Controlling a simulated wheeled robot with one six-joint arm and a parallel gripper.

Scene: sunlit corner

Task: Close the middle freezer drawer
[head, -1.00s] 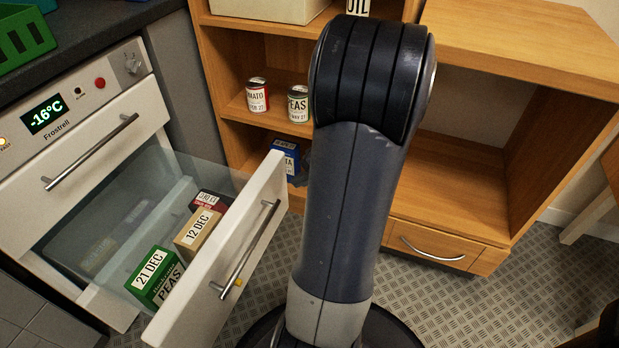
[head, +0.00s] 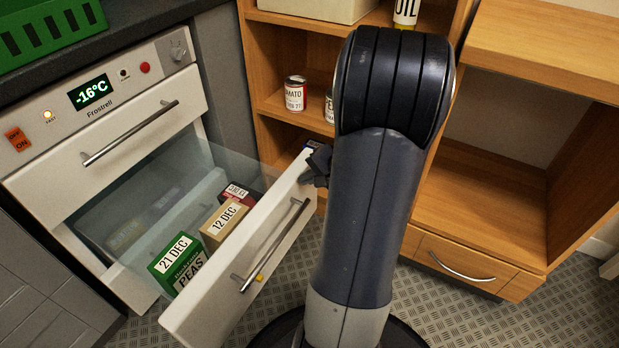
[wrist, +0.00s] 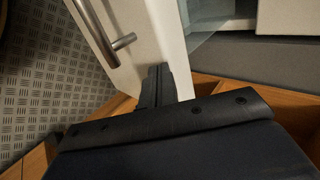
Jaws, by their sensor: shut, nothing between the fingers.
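The middle freezer drawer stands open, its white front panel (head: 205,312) pulled well out from the freezer (head: 130,75). A silver bar handle (head: 277,240) is on the panel. Inside are a green peas box (head: 178,262), a tan box marked 12 DEC (head: 223,222) and a dark red box (head: 236,193). My gripper (head: 318,165) is at the far right end of the panel, near its top edge, partly hidden by my arm. In the wrist view, my closed, empty fingers (wrist: 160,75) overlap the panel's end (wrist: 165,30); I cannot tell whether they touch.
A closed drawer with a bar handle (head: 130,135) is above the open one. A wooden shelf (head: 275,100) with cans stands behind my gripper, and a wooden cabinet (head: 480,235) is to the right. Patterned metal floor (head: 560,310) lies clear at the lower right.

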